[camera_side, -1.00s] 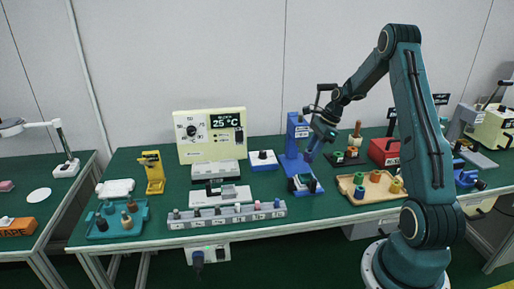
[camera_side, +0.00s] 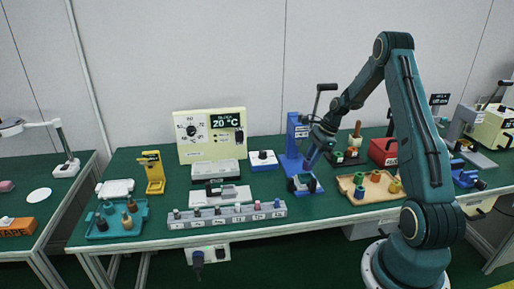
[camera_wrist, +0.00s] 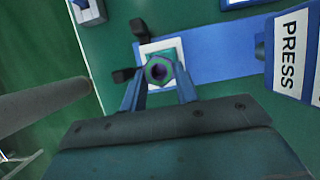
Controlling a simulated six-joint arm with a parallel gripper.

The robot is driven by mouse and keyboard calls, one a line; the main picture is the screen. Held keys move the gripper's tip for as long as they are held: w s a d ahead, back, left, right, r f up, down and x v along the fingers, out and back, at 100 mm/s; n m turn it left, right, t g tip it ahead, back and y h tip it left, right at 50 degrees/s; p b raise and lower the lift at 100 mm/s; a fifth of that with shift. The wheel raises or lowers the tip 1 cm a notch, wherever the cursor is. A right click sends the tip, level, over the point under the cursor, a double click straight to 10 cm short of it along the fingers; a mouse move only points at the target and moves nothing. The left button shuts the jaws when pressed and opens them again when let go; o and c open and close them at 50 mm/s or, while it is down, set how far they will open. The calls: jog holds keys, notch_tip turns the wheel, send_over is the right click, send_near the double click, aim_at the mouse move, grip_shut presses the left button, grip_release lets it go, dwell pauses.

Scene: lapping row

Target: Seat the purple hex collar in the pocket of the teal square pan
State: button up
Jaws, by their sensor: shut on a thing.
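My gripper (camera_wrist: 158,76) is shut on the purple hex collar (camera_wrist: 158,68), with one finger on each side of it in the wrist view. The collar looks like a ring with a dark round hole. Directly behind it, teal edges of the square pan (camera_wrist: 174,53) show on a white block; the collar hides the pocket. I cannot tell whether the collar touches the pan. In the side view my gripper (camera_side: 308,163) points down at the foot of the blue press, and the collar cannot be made out there.
Two black knobs (camera_wrist: 138,28) stick out beside the white block. The blue press (camera_side: 292,150) stands close behind my gripper, with a PRESS label (camera_wrist: 290,42) in the wrist view. A tan tray (camera_side: 387,196) with several coloured parts lies right; a grey rack (camera_side: 228,219) lies left.

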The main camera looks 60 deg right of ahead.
aim_at(310, 169)
jog(key=shift+f, duration=1.1)
jog(key=shift+f, duration=1.4)
dwell(1.1)
jog(key=o, duration=1.1)
jog(key=shift+c, duration=0.2)
jog(key=shift+r, duration=0.1)
jog(key=v, duration=1.3)
jog(key=shift+r, duration=0.35)
jog(key=shift+s+d, duration=0.1)
jog(key=shift+s, duration=0.05)
